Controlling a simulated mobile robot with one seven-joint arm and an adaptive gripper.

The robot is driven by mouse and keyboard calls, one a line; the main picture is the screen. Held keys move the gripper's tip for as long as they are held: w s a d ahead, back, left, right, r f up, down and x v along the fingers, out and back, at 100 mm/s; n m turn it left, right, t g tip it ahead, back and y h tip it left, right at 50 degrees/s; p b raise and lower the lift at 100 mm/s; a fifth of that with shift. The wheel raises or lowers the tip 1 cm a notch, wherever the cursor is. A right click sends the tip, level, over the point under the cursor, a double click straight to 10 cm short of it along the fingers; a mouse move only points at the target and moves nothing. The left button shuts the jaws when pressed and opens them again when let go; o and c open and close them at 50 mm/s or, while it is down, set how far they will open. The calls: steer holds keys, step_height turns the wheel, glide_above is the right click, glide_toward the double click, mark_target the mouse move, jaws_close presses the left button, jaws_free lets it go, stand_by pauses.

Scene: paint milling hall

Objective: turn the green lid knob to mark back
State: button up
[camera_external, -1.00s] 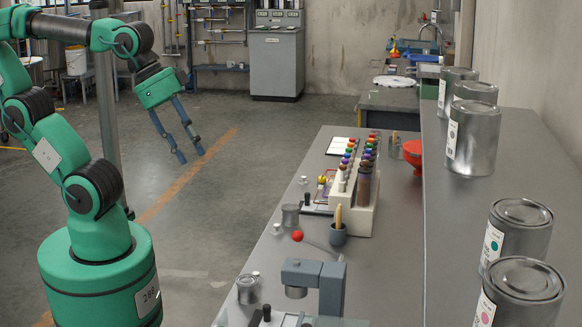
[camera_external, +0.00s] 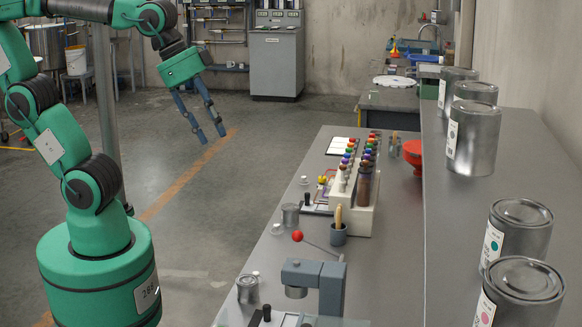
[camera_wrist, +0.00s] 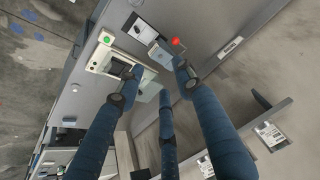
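My gripper (camera_external: 211,134) is held in the air left of the bench, over open floor, with its blue fingers pointing down. It is open and empty; in the wrist view (camera_wrist: 155,90) the fingers are spread apart. In the wrist view a small round green part (camera_wrist: 107,40) sits on a pale boxy device on the bench. I cannot tell whether this is the green lid knob, and no mark can be read. I cannot pick out a green lid knob in the external view.
A grey press with a red-ball lever (camera_external: 297,236) stands at the near end of the bench (camera_external: 395,255). A rack of coloured-top vials (camera_external: 352,215), a red funnel (camera_external: 412,152) and small metal cans stand along it. Large paint cans (camera_external: 473,138) line the raised shelf.

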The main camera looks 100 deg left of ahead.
steer(key=w+a+r+m+g+p, duration=0.1)
steer(key=w+a+r+m+p, duration=0.3)
steer(key=w+a, duration=0.6)
steer(key=w+a+r+m+g+p, duration=0.1)
steer(key=w+a+r+p, duration=0.1)
steer(key=w+a+r, duration=0.75)
steer(key=w+a+f+m+g+p, duration=0.1)
steer(key=w+a+f+m+p, duration=0.1)
steer(key=w+a+f, duration=0.5)
steer(key=w+a+m+g+p, duration=0.1)
steer(key=w+a+m+p, duration=0.3)
steer(key=a, duration=0.7)
steer(key=m+g+p, duration=0.1)
steer(key=m+p, duration=0.2)
steer(key=p, duration=0.2)
glide_above(370, 144)
step_height(370, 144, down, 16)
steer(key=shift+f, duration=0.1)
steer(key=shift+f, duration=0.15)
step_height(370, 144, down, 14)
steer(key=shift+r+p, duration=0.25)
steer(key=shift+p, duration=0.65)
